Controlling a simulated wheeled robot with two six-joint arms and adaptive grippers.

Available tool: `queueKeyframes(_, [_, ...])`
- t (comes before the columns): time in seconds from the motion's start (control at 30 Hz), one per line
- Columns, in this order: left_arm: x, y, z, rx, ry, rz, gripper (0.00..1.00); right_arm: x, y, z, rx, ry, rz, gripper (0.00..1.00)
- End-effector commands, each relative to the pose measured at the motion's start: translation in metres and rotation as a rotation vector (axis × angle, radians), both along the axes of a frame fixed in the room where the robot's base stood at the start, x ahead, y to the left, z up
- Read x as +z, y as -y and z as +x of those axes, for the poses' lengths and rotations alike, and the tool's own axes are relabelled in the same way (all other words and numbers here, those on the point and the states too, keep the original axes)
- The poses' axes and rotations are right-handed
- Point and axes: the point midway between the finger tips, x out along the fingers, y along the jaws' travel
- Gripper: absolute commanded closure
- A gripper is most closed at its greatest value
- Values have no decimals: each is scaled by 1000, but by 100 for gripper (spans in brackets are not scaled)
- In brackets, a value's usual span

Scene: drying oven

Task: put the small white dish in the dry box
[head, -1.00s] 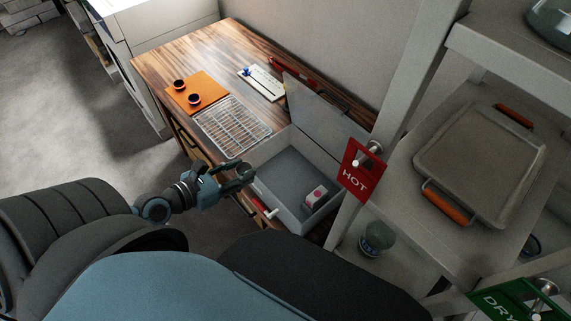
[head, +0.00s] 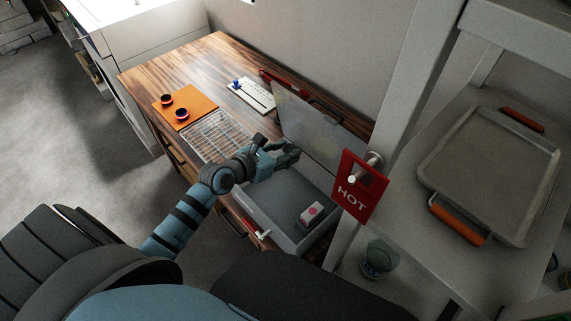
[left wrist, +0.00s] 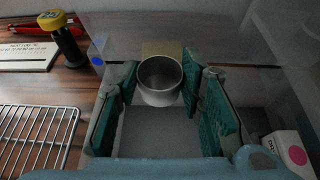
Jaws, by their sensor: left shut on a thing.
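The small white dish (left wrist: 160,80), round, upright and greyish in the dim light, sits between the green finger pads in the left wrist view. My left gripper (head: 288,154) is shut on it. In the head view the fingers hide most or all of the dish. The dry box (head: 262,217) is a pale open-topped box, its clear lid (head: 318,128) raised at the back. The gripper is over the back left part of the box, near the lid. A small white carton with a pink dot (head: 312,214) stands inside at the right. My right gripper is not in view.
A wire rack (head: 215,135) lies left of the box. An orange mat (head: 182,111) with two dark cups and a white labelled board (head: 251,96) are farther back. A red HOT sign (head: 357,187) hangs on the shelf post at right. The box floor left of the carton looks clear.

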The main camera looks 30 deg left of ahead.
Motion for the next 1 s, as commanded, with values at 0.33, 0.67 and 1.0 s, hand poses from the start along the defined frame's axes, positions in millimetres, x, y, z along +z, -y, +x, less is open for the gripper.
queueKeyframes(0.33, [-46, 0, 0, 1, 1, 0, 91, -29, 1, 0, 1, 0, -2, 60])
queueKeyframes(0.67, [-51, 0, 0, 0, 1, -1, 91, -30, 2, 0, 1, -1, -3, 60])
queueKeyframes(1.0, [-56, 0, -1, 0, 0, 0, 57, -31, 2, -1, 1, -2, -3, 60])
